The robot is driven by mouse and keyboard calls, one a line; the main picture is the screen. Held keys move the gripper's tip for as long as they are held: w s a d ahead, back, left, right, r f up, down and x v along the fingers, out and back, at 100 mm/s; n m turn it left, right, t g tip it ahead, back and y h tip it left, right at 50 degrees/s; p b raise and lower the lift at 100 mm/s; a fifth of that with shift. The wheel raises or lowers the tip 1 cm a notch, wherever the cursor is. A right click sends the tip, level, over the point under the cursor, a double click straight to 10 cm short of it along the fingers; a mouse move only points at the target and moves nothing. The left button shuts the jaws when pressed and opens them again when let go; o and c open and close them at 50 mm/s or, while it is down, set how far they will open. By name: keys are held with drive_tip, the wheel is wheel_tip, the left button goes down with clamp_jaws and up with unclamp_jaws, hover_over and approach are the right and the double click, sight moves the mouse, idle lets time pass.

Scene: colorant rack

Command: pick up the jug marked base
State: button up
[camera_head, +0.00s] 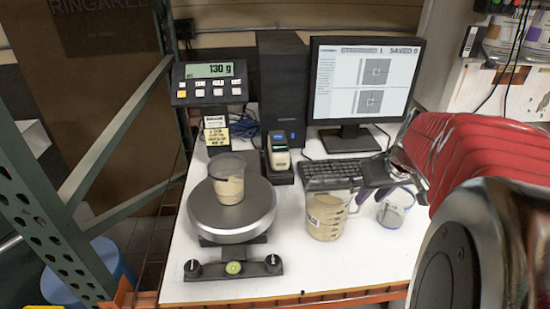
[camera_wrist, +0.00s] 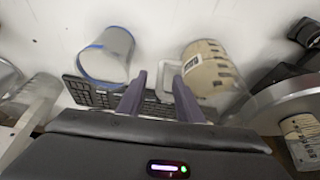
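A clear measuring jug (camera_head: 327,217) with beige contents and a small label stands on the white table, right of the scale. The label is too small to read. The jug also shows in the wrist view (camera_wrist: 210,72), with its pale handle toward my gripper.
An empty clear beaker (camera_head: 392,212) with a blue rim stands close on the right. A keyboard (camera_head: 335,172) lies behind. A cup (camera_head: 228,180) with beige contents stands on the scale (camera_head: 232,222), whose display (camera_head: 209,70) reads 130 g. A monitor (camera_head: 362,82) stands at the back.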

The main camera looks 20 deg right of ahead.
drive_tip(key=shift+f, duration=0.1)
drive_tip(key=shift+x, duration=2.55)
drive_tip(key=shift+w, duration=0.15)
drive_tip(key=shift+c, duration=0.4)
clamp_jaws()
